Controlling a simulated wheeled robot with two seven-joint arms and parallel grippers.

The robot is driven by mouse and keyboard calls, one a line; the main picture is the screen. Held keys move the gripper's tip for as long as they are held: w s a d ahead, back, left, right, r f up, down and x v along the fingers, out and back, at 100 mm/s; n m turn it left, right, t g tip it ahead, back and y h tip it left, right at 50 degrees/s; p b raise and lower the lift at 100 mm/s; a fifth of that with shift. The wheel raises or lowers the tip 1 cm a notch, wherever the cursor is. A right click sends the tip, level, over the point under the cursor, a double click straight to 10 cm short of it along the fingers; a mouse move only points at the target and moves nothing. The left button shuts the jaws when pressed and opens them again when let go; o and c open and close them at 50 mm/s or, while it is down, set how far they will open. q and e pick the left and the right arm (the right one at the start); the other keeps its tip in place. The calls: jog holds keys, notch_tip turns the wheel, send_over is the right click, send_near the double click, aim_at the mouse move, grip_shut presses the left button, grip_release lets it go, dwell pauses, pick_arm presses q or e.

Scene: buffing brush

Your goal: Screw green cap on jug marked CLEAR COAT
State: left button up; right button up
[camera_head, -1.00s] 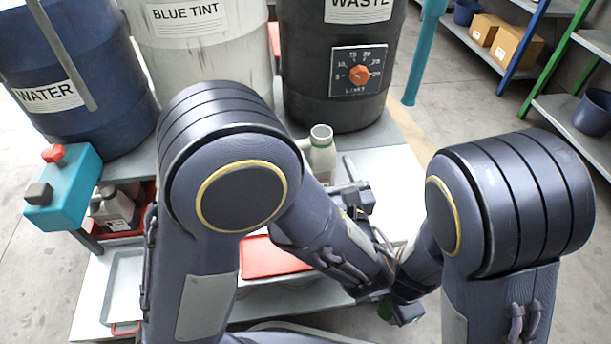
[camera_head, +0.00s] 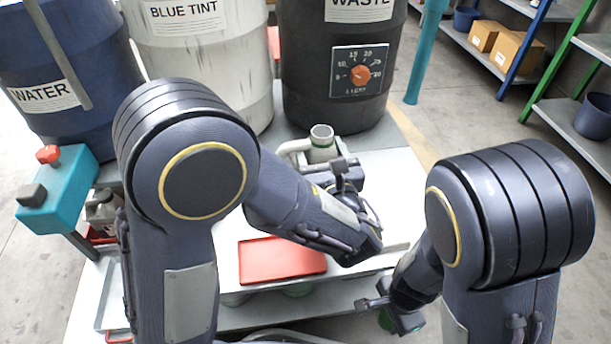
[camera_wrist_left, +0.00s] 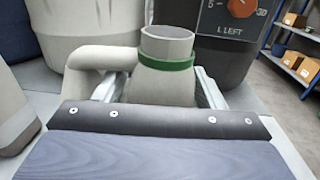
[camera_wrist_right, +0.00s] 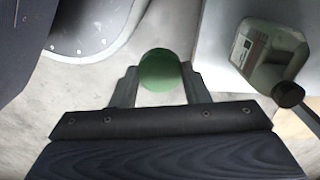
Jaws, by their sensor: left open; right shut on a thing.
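A grey-white jug (camera_head: 322,146) with an open, uncapped neck, a green ring and a handle on its left stands upright on the pale bench. No label on it is visible. My left gripper (camera_head: 342,172) is open just in front of it. In the left wrist view the jug (camera_wrist_left: 165,75) stands between my left fingers (camera_wrist_left: 157,90), one on each side, with no clear contact. My right gripper (camera_head: 388,306), low at the bench's front, is shut on the green cap (camera_wrist_right: 160,70), which also shows partly in the head view (camera_head: 386,320).
A red tray or lid (camera_head: 282,258) lies at the bench's front. Large WATER (camera_head: 75,90), BLUE TINT (camera_head: 205,60) and WASTE (camera_head: 335,60) drums stand behind. Another labelled jug (camera_wrist_right: 268,55) shows in the right wrist view. A teal post (camera_head: 425,60) stands at right.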

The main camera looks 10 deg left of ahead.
pick_arm(q)
jog(key=shift+c, duration=0.3)
grip_shut()
jog(key=shift+r, duration=0.15)
pick_arm(e)
jog(key=shift+r, duration=0.1)
